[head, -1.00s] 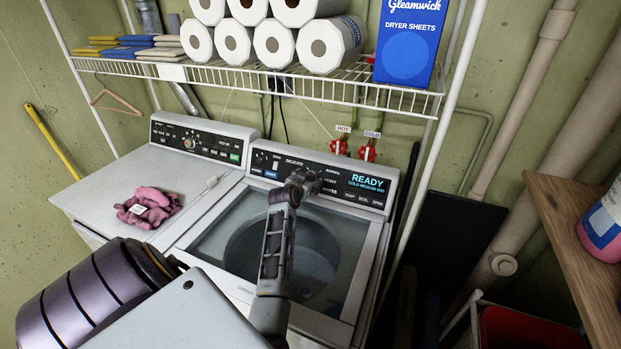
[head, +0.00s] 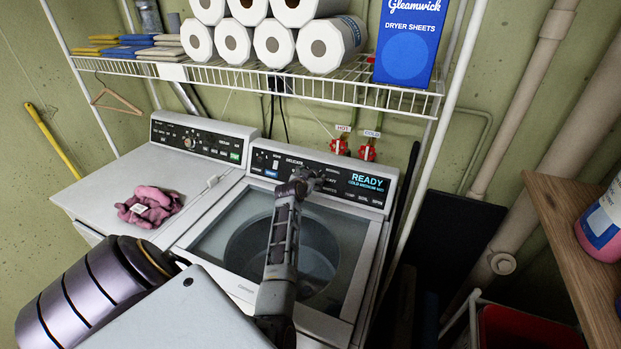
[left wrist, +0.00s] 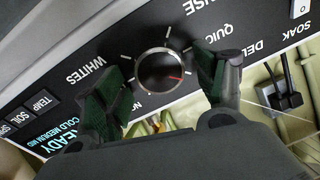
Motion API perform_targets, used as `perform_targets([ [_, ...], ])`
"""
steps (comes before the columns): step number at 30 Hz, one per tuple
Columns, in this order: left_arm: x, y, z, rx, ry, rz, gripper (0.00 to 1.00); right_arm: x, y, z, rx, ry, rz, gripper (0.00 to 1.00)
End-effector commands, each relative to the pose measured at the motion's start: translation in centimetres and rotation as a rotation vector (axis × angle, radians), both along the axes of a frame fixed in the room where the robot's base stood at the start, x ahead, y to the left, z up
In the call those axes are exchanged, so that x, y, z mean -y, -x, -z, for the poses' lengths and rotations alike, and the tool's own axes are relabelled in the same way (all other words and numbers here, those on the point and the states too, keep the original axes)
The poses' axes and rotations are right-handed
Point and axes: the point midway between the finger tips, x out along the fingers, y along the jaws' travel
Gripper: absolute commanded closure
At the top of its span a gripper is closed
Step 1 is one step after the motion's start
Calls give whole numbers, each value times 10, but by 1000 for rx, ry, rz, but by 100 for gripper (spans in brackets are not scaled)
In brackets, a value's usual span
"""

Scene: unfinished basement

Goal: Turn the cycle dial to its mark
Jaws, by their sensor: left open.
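The cycle dial (left wrist: 160,72) is a round black knob with a silver rim and a red pointer line, on the washer's black control panel (head: 270,163). In the left wrist view the red line points toward the right and slightly down, between printed ticks. Labels around it include WHITES, QUICK and DELICATE; others are cut off or covered. My left gripper (left wrist: 163,84) is open, with one dark green-padded finger on each side of the dial and visible gaps between. In the head view my left gripper (head: 306,181) covers the dial. My right gripper is not in view.
The washer's display (head: 368,182) reads READY, COLD MEDIUM MID. A dryer (head: 110,190) with pink cloth (head: 148,205) on it stands at left. A wire shelf (head: 240,78) with paper rolls hangs above. Red HOT and COLD valves (head: 339,147) sit behind the panel.

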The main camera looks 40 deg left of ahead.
Motion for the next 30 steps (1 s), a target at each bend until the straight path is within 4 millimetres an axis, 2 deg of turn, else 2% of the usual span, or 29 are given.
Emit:
perform_targets([
  [2,0,0,0,0,0,0,36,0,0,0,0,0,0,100],
  [11,0,0,0,0,0,0,74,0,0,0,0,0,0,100],
  [20,0,0,0,-5,-14,7,75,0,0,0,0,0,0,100],
  [30,0,0,1,-34,-103,48,75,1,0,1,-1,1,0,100],
])
